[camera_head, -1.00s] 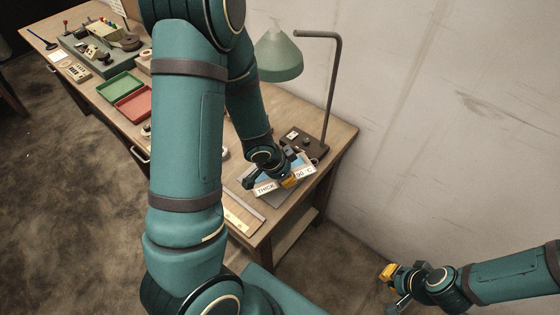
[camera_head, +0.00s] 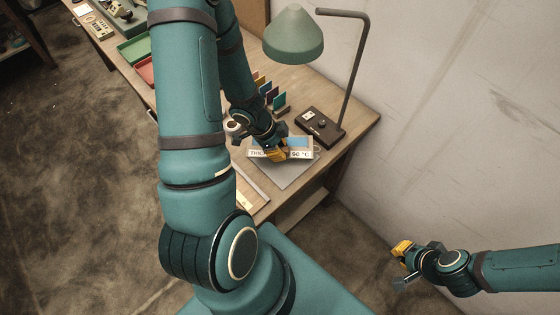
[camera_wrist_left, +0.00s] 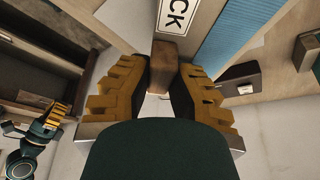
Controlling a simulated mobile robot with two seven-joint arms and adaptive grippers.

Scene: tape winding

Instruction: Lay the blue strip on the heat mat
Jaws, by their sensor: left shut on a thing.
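My left gripper (camera_head: 278,152) is over the grey heat mat (camera_head: 293,178) at the table's near right end. In the left wrist view its yellow-padded fingers are shut on a brown wooden block (camera_wrist_left: 173,68). The blue strip (camera_head: 299,142) shows beside the fingers, with labels reading "THICK" and "90 °C" around it. In the left wrist view the blue strip (camera_wrist_left: 243,32) lies past the block. The block seems joined to the strip's pale board. I cannot tell whether the strip touches the mat. My right gripper (camera_head: 403,251) is off the table; its opening is unclear.
A green lamp (camera_head: 293,35) on a bent post and a dark control box (camera_head: 319,125) stand behind the mat. Several coloured upright pieces (camera_head: 270,94) stand behind the left gripper. A pale ruler-like strip (camera_head: 250,187) lies left of the mat. Green (camera_head: 134,47) and red trays are further left.

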